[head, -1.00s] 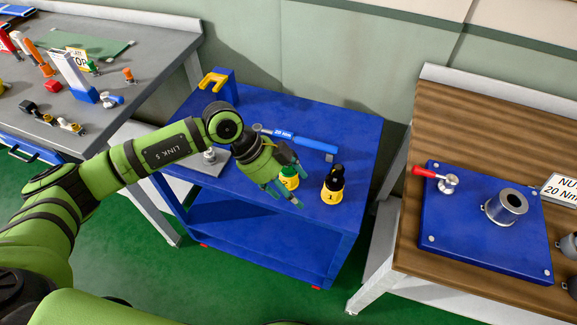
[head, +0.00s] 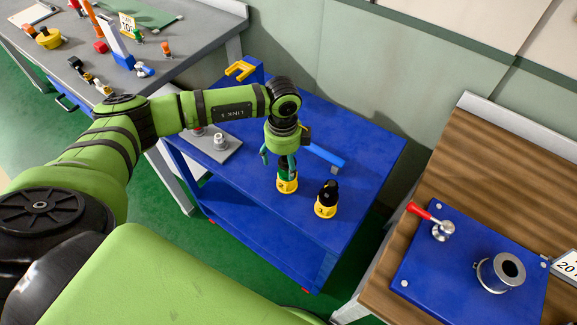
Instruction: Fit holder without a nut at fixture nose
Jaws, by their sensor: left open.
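My left gripper (head: 279,160) points down over a tool holder with a green part (head: 284,172), seated in a yellow base (head: 287,186) on the blue cart. Its fingers are open on either side of the holder's upper part; contact cannot be told. A second, black-topped holder (head: 328,191) stands upright in another yellow base (head: 325,210) to the right. The fixture is a blue plate (head: 440,267) on the wooden bench, with a metal cylindrical nose (head: 499,273) and a red-handled lever (head: 420,210). My right gripper is out of view. Whether either holder has a nut is unclear.
A gap separates the cart from the wooden bench (head: 475,165).

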